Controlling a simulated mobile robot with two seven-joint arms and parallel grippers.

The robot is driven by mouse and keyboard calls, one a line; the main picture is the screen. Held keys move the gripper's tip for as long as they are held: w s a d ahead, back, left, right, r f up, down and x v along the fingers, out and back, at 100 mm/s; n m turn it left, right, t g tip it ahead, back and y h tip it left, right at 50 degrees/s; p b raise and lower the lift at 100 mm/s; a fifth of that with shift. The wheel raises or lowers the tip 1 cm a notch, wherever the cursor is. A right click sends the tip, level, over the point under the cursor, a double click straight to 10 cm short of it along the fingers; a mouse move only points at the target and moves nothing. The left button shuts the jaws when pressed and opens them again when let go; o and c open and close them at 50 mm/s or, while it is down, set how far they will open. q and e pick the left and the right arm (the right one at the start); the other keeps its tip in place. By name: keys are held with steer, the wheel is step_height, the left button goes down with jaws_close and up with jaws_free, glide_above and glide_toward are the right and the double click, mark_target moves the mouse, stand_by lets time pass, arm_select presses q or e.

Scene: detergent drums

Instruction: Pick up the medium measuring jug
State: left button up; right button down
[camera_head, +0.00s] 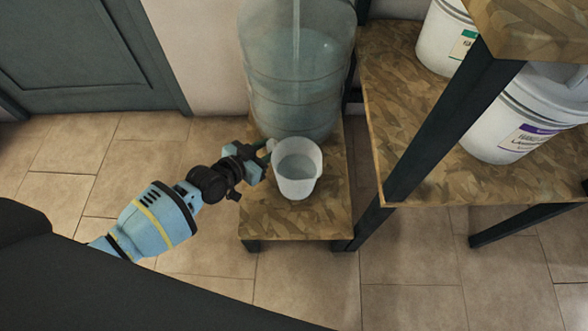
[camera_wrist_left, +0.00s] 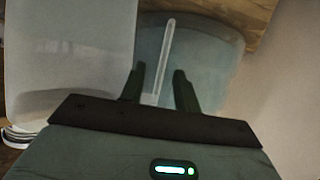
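A translucent white measuring jug (camera_head: 298,168) stands upright on a low wooden stand (camera_head: 290,222), its handle side towards my left gripper. My left gripper (camera_head: 264,153) is at the handle side of the jug, at its left. In the left wrist view my gripper's two fingers (camera_wrist_left: 157,87) are apart. A pale narrow strip (camera_wrist_left: 165,50) shows between and beyond them; I cannot tell if it is the jug's handle or whether a finger touches it. A large translucent white wall, probably the jug (camera_wrist_left: 70,60), fills the left of that view. My right gripper is not in view.
A large clear water-filled vessel (camera_head: 295,75) stands behind the jug on the same stand. A shelf with a dark post (camera_head: 450,120) and white drums (camera_head: 510,125) is at the right. A dark door (camera_head: 85,50) is at the back left. Tiled floor is clear.

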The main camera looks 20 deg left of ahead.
arm_select(q)
jaws_close()
stand_by(1.2)
steer(key=shift+r, duration=0.15)
